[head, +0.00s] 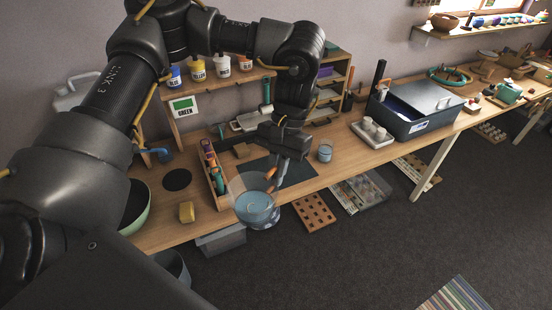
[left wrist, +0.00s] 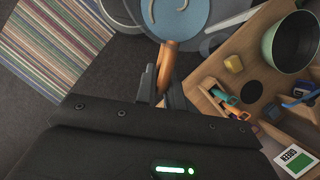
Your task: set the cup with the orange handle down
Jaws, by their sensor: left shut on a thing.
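The blue cup (head: 257,209) is at the table's front edge in the head view, and its orange handle (head: 271,174) points up toward my left gripper (head: 280,178). My left gripper is shut on the orange handle. In the left wrist view the orange handle (left wrist: 165,66) runs between the fingers (left wrist: 164,82), and the round blue cup (left wrist: 182,16) with pale curved marks is cut off by the top edge. Whether the cup touches the table is unclear. My right gripper is in neither view.
A dark mat (head: 292,171) lies on the wooden table beside a clear glass (head: 325,152). A long tray of tools (head: 214,174), a yellow block (head: 186,212) and a green bowl (head: 137,206) stand left. Bins and a holed board (head: 314,213) lie below the front edge.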

